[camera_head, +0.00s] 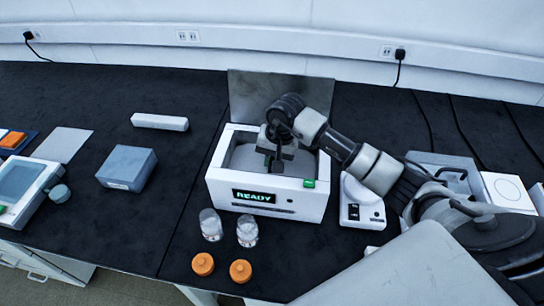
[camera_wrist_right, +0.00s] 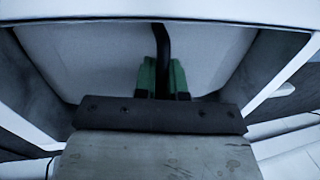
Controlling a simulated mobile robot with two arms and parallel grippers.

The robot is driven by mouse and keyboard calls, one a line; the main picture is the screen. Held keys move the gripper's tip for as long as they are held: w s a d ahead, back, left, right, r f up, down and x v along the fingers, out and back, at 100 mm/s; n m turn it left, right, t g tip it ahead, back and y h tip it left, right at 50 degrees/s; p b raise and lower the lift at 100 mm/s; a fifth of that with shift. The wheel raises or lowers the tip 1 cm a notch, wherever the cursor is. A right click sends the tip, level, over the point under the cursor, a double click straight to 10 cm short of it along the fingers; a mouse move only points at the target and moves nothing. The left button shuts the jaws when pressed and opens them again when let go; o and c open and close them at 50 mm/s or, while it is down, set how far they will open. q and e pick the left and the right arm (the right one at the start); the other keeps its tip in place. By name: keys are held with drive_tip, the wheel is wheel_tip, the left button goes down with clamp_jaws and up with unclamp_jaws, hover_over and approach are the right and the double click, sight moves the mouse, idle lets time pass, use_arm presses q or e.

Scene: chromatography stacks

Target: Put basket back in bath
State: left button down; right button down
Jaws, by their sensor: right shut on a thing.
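The bath (camera_head: 266,190) is a white box with a lit READY display, and its top is open. My right gripper (camera_head: 274,160) reaches down into the opening from the right. In the right wrist view its green-padded fingers (camera_wrist_right: 163,78) are shut on a thin dark bar (camera_wrist_right: 161,42), which looks like the basket's handle. The rest of the basket is hard to make out; grey surfaces fill the opening around and below the fingers. Whether it rests on the bath floor cannot be told. My left gripper is not in view.
A metal panel (camera_head: 250,95) stands upright behind the bath. Two glass jars (camera_head: 247,230) and two orange caps (camera_head: 240,271) lie in front. A small white device (camera_head: 361,212) and a grey tray (camera_head: 440,160) stand right. A grey-blue box (camera_head: 127,167) sits left, with clear bench between.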

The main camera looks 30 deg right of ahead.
drive_tip(key=shift+f, duration=0.2)
drive_tip(key=c, duration=1.2)
unclamp_jaws()
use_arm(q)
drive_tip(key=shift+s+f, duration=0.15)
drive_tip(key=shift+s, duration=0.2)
use_arm(e)
drive_tip(key=shift+r, duration=0.15)
